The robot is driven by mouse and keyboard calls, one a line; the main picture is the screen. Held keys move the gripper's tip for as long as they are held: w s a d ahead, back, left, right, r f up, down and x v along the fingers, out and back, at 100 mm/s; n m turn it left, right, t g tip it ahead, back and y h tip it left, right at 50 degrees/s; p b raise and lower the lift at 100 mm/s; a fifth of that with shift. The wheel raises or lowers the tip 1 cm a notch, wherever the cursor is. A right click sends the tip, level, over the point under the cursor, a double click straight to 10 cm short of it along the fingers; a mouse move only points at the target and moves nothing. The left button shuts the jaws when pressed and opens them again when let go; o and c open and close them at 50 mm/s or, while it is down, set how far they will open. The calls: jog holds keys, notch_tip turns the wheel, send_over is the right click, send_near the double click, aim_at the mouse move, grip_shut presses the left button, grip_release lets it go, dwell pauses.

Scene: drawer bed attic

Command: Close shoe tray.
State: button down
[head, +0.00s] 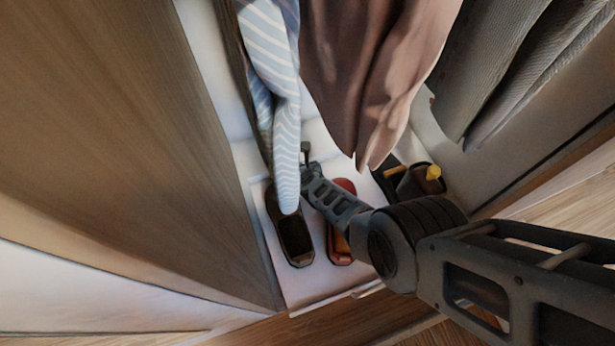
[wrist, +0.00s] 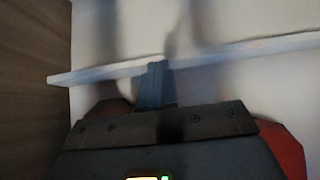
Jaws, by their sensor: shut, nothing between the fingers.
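The white shoe tray (head: 312,285) sits low in the wardrobe, pulled out at least partly past the wooden panel on the left. A dark brown shoe (head: 293,238) and a red-orange shoe (head: 340,248) lie on it. My gripper (head: 305,150) reaches over the tray toward its far part, between the hanging clothes. In the wrist view my gripper (wrist: 158,68) is shut and empty, its tips overlapping a pale ledge (wrist: 105,73), perhaps the tray's edge. I cannot tell whether they touch. Parts of the brown and red (wrist: 282,145) shoes show beside the gripper.
A striped light-blue garment (head: 272,55), a pinkish-brown garment (head: 370,70) and grey clothes (head: 490,70) hang close around my arm. A dark item with a yellow part (head: 433,172) lies right of the tray. Wooden floor (head: 270,332) lies in front.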

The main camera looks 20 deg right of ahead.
jog(key=w+b, duration=0.2)
jog(key=w, duration=0.1)
jog(key=shift+w+f, duration=0.15)
jog(key=shift+f, duration=0.05)
jog(key=shift+w+r+b, duration=0.15)
jog(key=shift+w+b, duration=0.15)
jog(key=shift+w, duration=0.35)
jog(key=shift+s, duration=0.1)
